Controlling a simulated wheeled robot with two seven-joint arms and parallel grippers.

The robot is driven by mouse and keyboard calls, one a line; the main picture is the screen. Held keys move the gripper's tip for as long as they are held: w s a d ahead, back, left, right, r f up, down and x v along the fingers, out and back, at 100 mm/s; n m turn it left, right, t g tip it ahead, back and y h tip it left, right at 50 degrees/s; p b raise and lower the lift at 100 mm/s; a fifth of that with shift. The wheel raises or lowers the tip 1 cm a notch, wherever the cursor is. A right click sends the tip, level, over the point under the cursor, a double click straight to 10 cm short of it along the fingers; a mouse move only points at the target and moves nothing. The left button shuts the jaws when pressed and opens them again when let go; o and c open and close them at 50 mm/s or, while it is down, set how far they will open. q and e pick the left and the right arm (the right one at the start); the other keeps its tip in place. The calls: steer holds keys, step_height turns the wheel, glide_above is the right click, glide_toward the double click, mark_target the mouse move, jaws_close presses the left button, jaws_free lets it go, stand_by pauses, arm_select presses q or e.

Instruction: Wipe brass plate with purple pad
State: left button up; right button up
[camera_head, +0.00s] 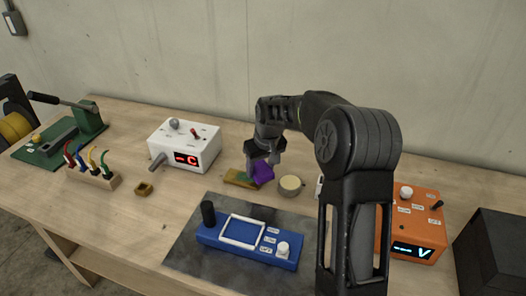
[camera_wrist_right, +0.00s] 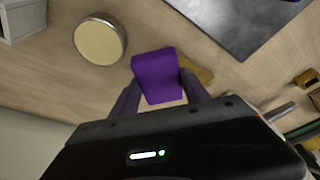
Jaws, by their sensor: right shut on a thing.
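The brass plate (camera_head: 238,179) lies flat on the wooden table, in the middle of the head view. The purple pad (camera_head: 263,172) is at its right end. My right gripper (camera_head: 264,158) points down and is shut on the purple pad. In the right wrist view the pad (camera_wrist_right: 157,76) sits between the two fingers of the right gripper (camera_wrist_right: 165,97), and part of the brass plate (camera_wrist_right: 203,75) shows behind it. The pad overlaps the plate in the picture; I cannot tell whether they touch. My left gripper is not in view.
A round cream-topped disc (camera_head: 290,185) is just right of the pad. A dark mat (camera_head: 190,255) bears a blue device (camera_head: 240,252) in front. A white box (camera_head: 185,145) stands left, a small brass block (camera_head: 144,189) before it. An orange box (camera_head: 415,225) is right.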

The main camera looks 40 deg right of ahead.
mark_target(262, 166)
step_height(262, 166, up, 3)
steer(key=shift+d+f+p, duration=0.1)
steer(key=shift+p, duration=0.65)
steer(key=shift+r+p, duration=0.65)
steer(key=shift+r, duration=0.45)
steer(key=shift+s+d+f, duration=0.2)
steer(key=shift+d+f, duration=0.05)
steer(key=shift+d, duration=0.1)
steer(key=shift+s+d+f+b, duration=0.2)
steer(key=shift+f+b, duration=0.1)
steer(key=shift+b, duration=0.2)
steer(key=shift+w+a+r, duration=0.1)
steer(key=shift+w+a, duration=0.05)
steer(key=shift+a, duration=0.05)
steer(key=shift+w+a+r, duration=0.2)
steer(key=shift+a+r, duration=0.2)
steer(key=shift+a, duration=0.15)
steer(key=shift+f, duration=0.1)
